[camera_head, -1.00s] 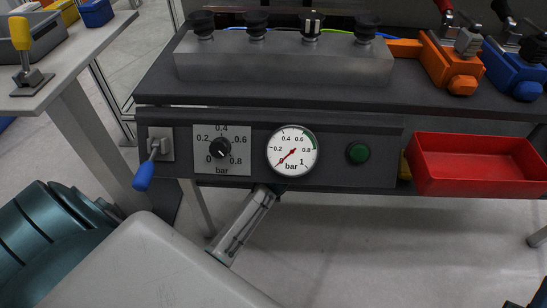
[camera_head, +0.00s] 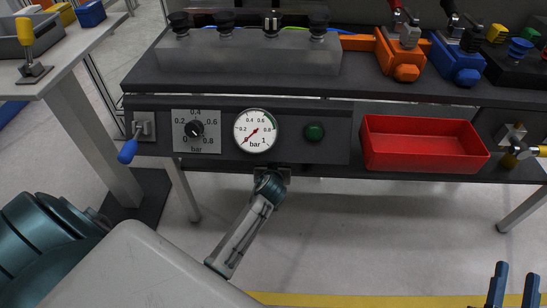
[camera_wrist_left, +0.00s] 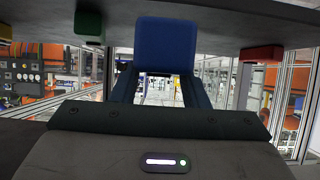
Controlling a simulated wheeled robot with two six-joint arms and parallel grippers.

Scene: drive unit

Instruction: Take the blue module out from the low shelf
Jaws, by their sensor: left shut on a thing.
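In the left wrist view the blue module (camera_wrist_left: 165,42) sits between the blue fingers of my left gripper (camera_wrist_left: 160,75), which is shut on it. A grey board spans the top of that view close to the module; I cannot tell whether they touch. In the head view my left arm reaches beneath the bench front, and its gripper and the module are hidden there. My right gripper (camera_head: 513,286) shows at the bottom right of the head view, its two blue fingers apart with nothing between them.
A green block (camera_wrist_left: 89,25) and a red block (camera_wrist_left: 262,54) flank the module along the board. Above my left arm is the bench's front panel with a gauge (camera_head: 255,131) and a blue-handled lever (camera_head: 130,148). A red bin (camera_head: 424,145) is to the right. Floor before the bench is clear.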

